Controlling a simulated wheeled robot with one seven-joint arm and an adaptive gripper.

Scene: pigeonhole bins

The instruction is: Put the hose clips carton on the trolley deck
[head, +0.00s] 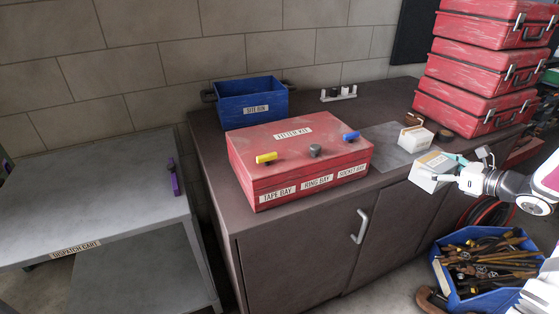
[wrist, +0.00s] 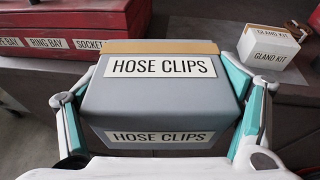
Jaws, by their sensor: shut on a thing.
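The hose clips carton (head: 428,178) is a grey-white box with a tan top strip, held off the right end of the dark bench. In the wrist view the carton (wrist: 160,95) fills the middle, with HOSE CLIPS labels on its top and near face. My gripper (head: 450,166) is shut on it; in the wrist view the teal-padded fingers of my gripper (wrist: 165,98) press its two sides. The trolley, labelled DISPATCH CART, has a flat grey deck (head: 90,195) at the far left, well apart from my gripper. A purple object (head: 175,177) sits at the deck's right edge.
A red FITTER KIT case (head: 300,155) with knobs and a blue bin (head: 251,100) stand on the bench between carton and trolley. A white gland kit carton (head: 415,139) sits behind mine. Red cases (head: 480,70) are stacked right. A blue tool crate (head: 490,260) is below.

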